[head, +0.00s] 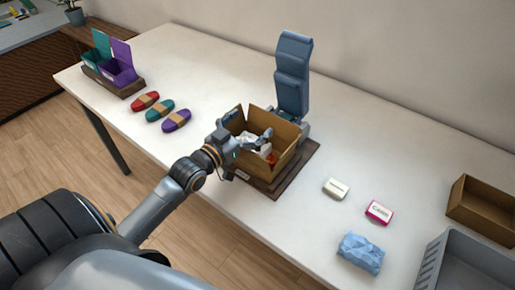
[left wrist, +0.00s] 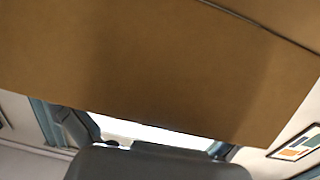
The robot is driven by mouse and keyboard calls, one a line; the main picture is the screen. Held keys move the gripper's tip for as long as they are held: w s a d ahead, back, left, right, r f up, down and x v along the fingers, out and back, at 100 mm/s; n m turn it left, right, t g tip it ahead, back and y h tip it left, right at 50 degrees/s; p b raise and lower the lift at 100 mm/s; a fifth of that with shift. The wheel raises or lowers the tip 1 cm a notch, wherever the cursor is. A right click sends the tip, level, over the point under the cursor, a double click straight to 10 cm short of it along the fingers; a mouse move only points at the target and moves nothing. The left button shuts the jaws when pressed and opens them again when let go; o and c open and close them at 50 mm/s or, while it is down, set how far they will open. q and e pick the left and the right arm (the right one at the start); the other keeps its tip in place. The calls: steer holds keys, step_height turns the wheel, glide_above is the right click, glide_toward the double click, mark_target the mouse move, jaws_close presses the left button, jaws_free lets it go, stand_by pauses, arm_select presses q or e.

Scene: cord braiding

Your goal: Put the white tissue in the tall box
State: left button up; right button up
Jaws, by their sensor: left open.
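An open cardboard box (head: 284,162) with raised flaps, the tallest-looking box here, stands on a dark wooden board at the table's middle. Inside it I see something white and crumpled (head: 248,146), apparently the white tissue, partly hidden by my gripper. A small orange-red thing (head: 271,158) lies beside it. My left gripper (head: 265,139) is open at the box's mouth, above its contents. In the left wrist view a plain cardboard surface (left wrist: 160,70) fills the upper part, very close; no tissue shows there. My right gripper is not in view.
A blue-grey padded upright (head: 292,75) stands right behind the box. A pale block (head: 336,189), a pink-edged box (head: 379,212), a blue crumpled piece (head: 361,254), a brown box (head: 483,205) and a grey bin (head: 470,262) are at right. Wrapped bundles (head: 160,110) lie left.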

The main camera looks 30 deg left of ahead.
arm_select(q)
steer(key=shift+s, duration=0.5)
steer(key=s+a, duration=0.1)
steer(key=s, duration=1)
steer(key=shift+a, duration=0.2)
